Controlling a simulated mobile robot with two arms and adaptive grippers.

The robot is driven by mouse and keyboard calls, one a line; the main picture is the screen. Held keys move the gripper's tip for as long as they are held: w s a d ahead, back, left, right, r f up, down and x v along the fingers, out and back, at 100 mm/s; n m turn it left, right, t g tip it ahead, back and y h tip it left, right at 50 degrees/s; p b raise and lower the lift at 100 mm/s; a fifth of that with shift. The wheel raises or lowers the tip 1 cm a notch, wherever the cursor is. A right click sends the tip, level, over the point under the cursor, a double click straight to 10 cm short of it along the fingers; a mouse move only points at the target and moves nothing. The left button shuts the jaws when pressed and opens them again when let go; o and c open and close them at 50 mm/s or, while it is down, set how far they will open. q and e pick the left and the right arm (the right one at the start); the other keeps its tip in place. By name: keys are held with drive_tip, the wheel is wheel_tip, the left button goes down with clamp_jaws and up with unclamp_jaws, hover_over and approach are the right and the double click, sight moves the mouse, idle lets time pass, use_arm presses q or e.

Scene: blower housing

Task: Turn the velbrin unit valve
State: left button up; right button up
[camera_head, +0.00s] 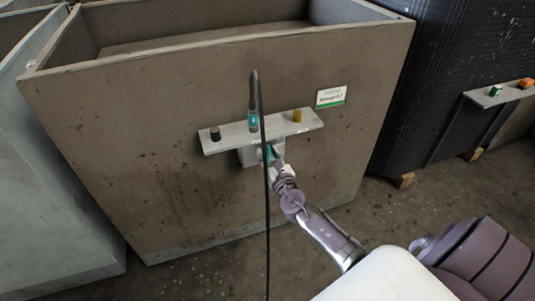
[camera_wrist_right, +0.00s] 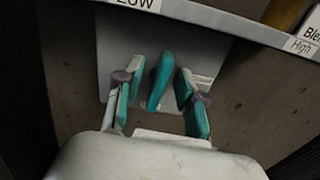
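A teal valve handle (camera_wrist_right: 160,80) stands out from a pale plate (camera_wrist_right: 118,55) under the shelf in the right wrist view. My right gripper (camera_wrist_right: 158,98) is open, with one finger on each side of the handle. Gaps show between the handle and both fingers, so it is not gripped. In the head view my right gripper (camera_head: 272,160) is at the plate below the shelf, partly hidden by a dark cable. The handle is hard to tell from the teal finger pads there. My left gripper is not in view.
The shelf (camera_head: 222,142) on the brown housing (camera_head: 110,125) carries a black knob (camera_head: 215,133), a teal-bodied connector (camera_head: 253,121) with a hanging cable, and an orange knob (camera_head: 297,115). A label (camera_head: 331,96) is above right. A similar shelf (camera_head: 498,94) is on the black unit.

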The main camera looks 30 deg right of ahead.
drive_tip(key=shift+w, duration=0.4)
clamp_jaws()
